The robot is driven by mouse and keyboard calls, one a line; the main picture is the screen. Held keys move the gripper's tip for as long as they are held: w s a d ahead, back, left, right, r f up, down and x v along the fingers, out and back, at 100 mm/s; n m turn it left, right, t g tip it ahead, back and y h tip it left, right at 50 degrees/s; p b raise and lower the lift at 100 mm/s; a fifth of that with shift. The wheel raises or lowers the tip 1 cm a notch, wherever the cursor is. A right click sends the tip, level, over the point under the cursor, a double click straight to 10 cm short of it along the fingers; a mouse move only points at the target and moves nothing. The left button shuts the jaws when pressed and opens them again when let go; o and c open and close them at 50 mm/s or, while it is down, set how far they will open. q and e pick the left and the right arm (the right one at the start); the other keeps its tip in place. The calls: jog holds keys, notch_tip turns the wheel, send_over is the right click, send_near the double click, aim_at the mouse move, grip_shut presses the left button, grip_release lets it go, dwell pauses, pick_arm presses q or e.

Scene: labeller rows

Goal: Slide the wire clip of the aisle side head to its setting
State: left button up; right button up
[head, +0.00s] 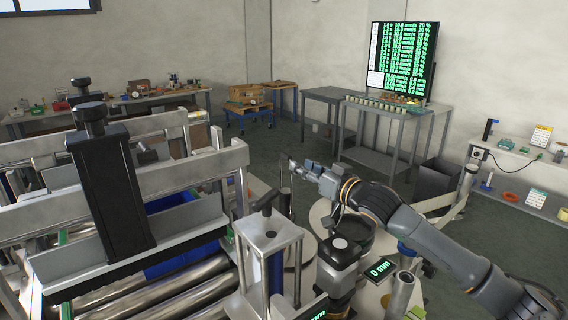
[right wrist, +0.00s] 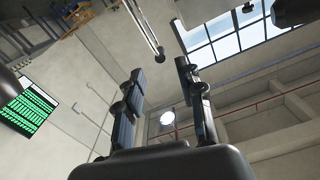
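My right gripper (head: 300,166) reaches in from the right, above the labeller parts, with its fingers pointing left in the head view. In the right wrist view its two fingers (right wrist: 160,70) stand apart with nothing between them. Below the arm is a dark round unit (head: 341,248) beside a small display (head: 380,268) reading "0 mm". A second green-lit display (head: 315,312) is cut off at the bottom edge. A grey bracket with a black knob (head: 267,203) stands left of it. I cannot make out the wire clip. My left gripper is not in view.
A tall black block (head: 112,190) on a grey frame and steel rollers (head: 150,300) fill the left. A large screen (head: 402,62) stands behind a grey bench (head: 395,118). Shelves (head: 520,155) are at right.

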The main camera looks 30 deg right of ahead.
aim_at(287, 155)
jog(key=w+p, duration=0.1)
jog(key=w, duration=0.1)
jog(key=w+p, duration=0.1)
jog(key=w, duration=0.1)
jog(key=w+p, duration=0.1)
jog(key=w, duration=0.1)
jog(key=shift+w+a+r, duration=0.15)
jog(key=shift+w+a, duration=0.05)
jog(key=shift+a, duration=0.05)
jog(key=shift+w+a+p, duration=0.1)
jog(key=shift+w+p, duration=0.25)
jog(key=shift+w, duration=0.2)
jog(key=shift+f, duration=0.2)
grip_shut()
